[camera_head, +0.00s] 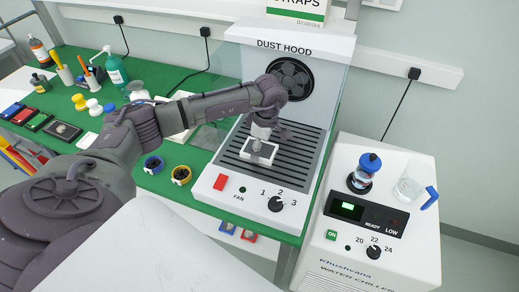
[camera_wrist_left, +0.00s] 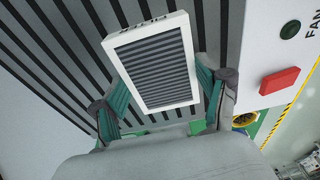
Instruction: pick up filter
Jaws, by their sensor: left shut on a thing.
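The filter (camera_head: 249,153) is a small white-framed block at the slotted grille of the dust hood (camera_head: 310,75). In the left wrist view the filter (camera_wrist_left: 152,62) shows grey pleats inside its white frame and sits tilted between my fingers. My left gripper (camera_head: 262,140) reaches down over the filter from above and is shut on it. In the left wrist view its two fingers (camera_wrist_left: 163,98) lie along opposite sides of the frame. I cannot tell whether the filter touches the grille. My right gripper is not in view.
The hood front carries a red switch (camera_head: 220,182) and a fan knob (camera_head: 275,204). A water chiller (camera_head: 365,255) with a blue-capped flask (camera_head: 369,165) and a beaker (camera_head: 409,188) stands at right.

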